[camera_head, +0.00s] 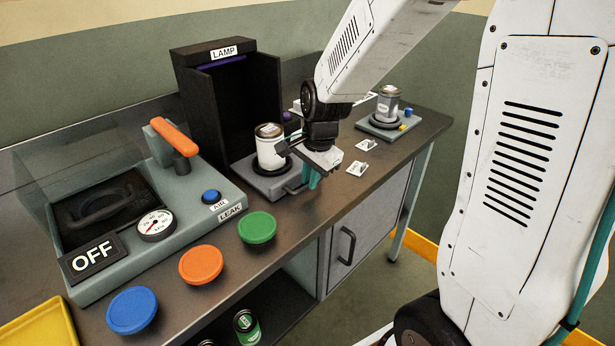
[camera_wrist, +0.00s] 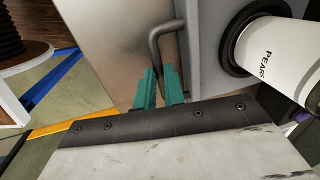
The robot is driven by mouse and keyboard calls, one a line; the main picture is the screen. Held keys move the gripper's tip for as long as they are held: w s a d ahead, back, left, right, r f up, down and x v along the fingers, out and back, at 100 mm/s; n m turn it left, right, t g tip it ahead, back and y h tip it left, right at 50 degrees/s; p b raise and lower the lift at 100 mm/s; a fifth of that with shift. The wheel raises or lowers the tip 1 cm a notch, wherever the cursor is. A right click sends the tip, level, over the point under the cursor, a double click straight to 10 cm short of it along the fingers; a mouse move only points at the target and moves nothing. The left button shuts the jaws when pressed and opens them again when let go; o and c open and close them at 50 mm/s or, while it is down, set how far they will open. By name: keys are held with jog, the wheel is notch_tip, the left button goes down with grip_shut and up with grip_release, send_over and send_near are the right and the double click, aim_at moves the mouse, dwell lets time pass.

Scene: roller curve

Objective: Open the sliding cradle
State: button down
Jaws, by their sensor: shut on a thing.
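The sliding cradle (camera_head: 247,176) is a grey plate in front of the black lamp box (camera_head: 194,110). A white can (camera_head: 269,150) stands upright on its round dark seat. The cradle's grey bar handle (camera_head: 294,187) is at its front edge, and it also shows in the wrist view (camera_wrist: 155,40). My gripper (camera_head: 312,181) is at the handle, with its teal fingers shut on the bar; they also show in the wrist view (camera_wrist: 160,84). The wrist view shows the cradle plate (camera_wrist: 213,55) and the can (camera_wrist: 270,55), whose label is partly cut off. My wrist hides part of the cradle's right side.
A leak tester (camera_head: 215,211) with a clear lid stands left. Green (camera_head: 257,228), orange (camera_head: 201,265) and blue (camera_head: 132,310) discs line the counter's front. A second can (camera_head: 388,103) sits on a small stand at right. A cabinet door with a handle (camera_head: 345,246) lies below.

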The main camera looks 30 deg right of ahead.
jog(key=c, duration=1.5)
grip_release()
jog(key=shift+s, duration=0.1)
jog(key=r, duration=0.2)
jog(key=s+r, duration=0.1)
jog(key=r, duration=0.4)
jog(key=shift+s+d+r, duration=0.15)
jog(key=shift+d+r, duration=0.1)
jog(key=shift+r, duration=0.1)
jog(key=s+r+n, duration=0.2)
jog(key=s+n, duration=0.2)
jog(key=s, duration=0.3)
jog(key=s+a+r+n, duration=0.1)
jog(key=s+r+n, duration=0.1)
jog(key=s+n, duration=0.3)
jog(key=s+a+r+n, duration=0.1)
jog(key=s+n, duration=0.4)
jog(key=s, duration=0.6)
jog(key=shift+r+g+h, duration=0.3)
jog(key=shift+r, duration=0.4)
